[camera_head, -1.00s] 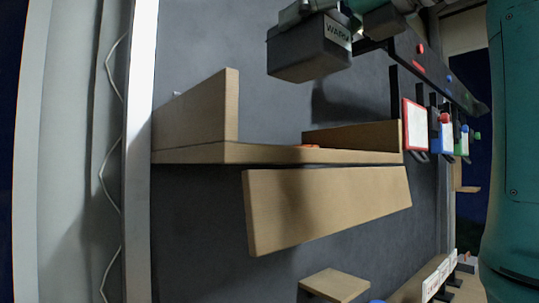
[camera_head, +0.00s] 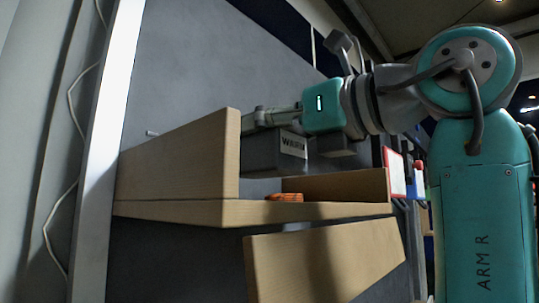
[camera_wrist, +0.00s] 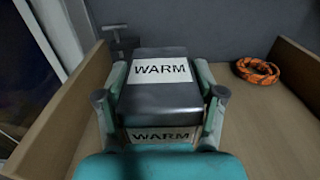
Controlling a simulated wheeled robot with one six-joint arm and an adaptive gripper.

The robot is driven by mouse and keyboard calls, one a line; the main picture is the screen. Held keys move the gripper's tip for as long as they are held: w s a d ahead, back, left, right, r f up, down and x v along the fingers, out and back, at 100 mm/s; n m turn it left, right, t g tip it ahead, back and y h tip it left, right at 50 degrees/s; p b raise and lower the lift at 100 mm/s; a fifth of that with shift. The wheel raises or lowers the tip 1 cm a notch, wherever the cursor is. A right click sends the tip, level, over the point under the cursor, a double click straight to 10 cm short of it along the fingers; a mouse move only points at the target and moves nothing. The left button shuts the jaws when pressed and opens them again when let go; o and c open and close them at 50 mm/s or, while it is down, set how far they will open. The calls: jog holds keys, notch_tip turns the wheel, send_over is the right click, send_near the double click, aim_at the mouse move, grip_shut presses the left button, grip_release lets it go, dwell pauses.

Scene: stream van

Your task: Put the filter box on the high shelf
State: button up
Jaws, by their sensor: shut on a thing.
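A dark grey box labelled WARM (camera_head: 277,152) is in my gripper (camera_head: 262,119). In the wrist view, the fingers clasp both sides of the box (camera_wrist: 160,100), which lies level with its label up. In the head view, the box is over the high wooden shelf (camera_head: 185,210), between its tall left panel and its low right panel. The shelf floor also shows in the wrist view (camera_wrist: 255,125). The left panel hides part of the gripper and box.
An orange rope coil (camera_head: 285,197) lies on the shelf, right of the box; it also shows in the wrist view (camera_wrist: 258,71). A tilted wooden board (camera_head: 325,258) is below the shelf. Red-framed and blue-framed cards (camera_head: 396,172) hang at the right. Shelf floor around the coil is clear.

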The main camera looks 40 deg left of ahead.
aim_at(274, 175)
jog(key=shift+f, duration=1.65)
jog(key=o, duration=1.4)
jog(key=shift+f, duration=0.15)
jog(key=shift+o, duration=0.2)
jog(key=shift+d+r, duration=0.2)
jog(key=shift+d, duration=0.15)
jog(key=d, duration=1.1)
jog(key=shift+s+d, duration=0.2)
jog(key=shift+s, duration=0.25)
